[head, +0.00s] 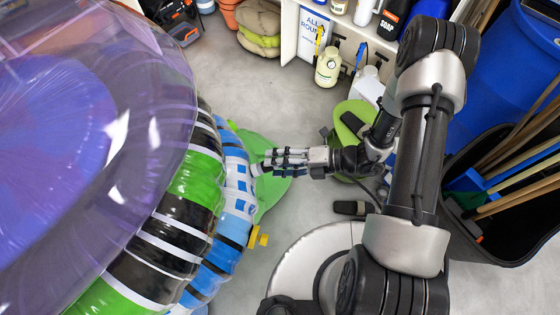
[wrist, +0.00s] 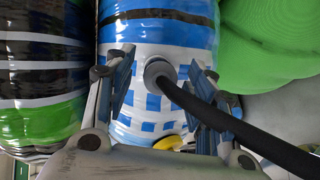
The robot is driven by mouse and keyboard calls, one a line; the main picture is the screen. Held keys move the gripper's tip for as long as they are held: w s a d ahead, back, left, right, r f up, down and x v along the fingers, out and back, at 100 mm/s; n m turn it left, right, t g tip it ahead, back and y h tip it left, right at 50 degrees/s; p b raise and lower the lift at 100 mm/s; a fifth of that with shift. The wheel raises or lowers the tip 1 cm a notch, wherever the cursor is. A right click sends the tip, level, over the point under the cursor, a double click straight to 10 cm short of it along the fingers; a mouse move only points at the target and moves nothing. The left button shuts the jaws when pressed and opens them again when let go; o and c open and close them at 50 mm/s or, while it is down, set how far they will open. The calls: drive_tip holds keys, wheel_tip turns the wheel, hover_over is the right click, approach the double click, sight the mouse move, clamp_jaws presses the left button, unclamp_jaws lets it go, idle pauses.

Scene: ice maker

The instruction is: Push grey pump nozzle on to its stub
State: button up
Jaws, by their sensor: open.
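The grey pump nozzle (wrist: 154,72) is at the end of a black hose (wrist: 225,122) and is against the blue-and-white inflatable ring (wrist: 160,40) in the wrist view. The stub is hidden behind the nozzle, so I cannot tell whether the nozzle sits on it. My gripper (wrist: 161,66) is open, with one finger on each side of the nozzle and a visible gap to each. In the head view my gripper (head: 268,162) reaches left to the side of the blue ring (head: 238,185). The nozzle is too small to make out clearly there.
A green-topped item, perhaps the foot pump (head: 352,122), lies under my arm. A yellow part (head: 263,239) is lower down. A dark bin with wooden handles (head: 510,220) stands at right. Grey floor (head: 290,108) is clear above my gripper.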

drive_tip(key=v, duration=1.2)
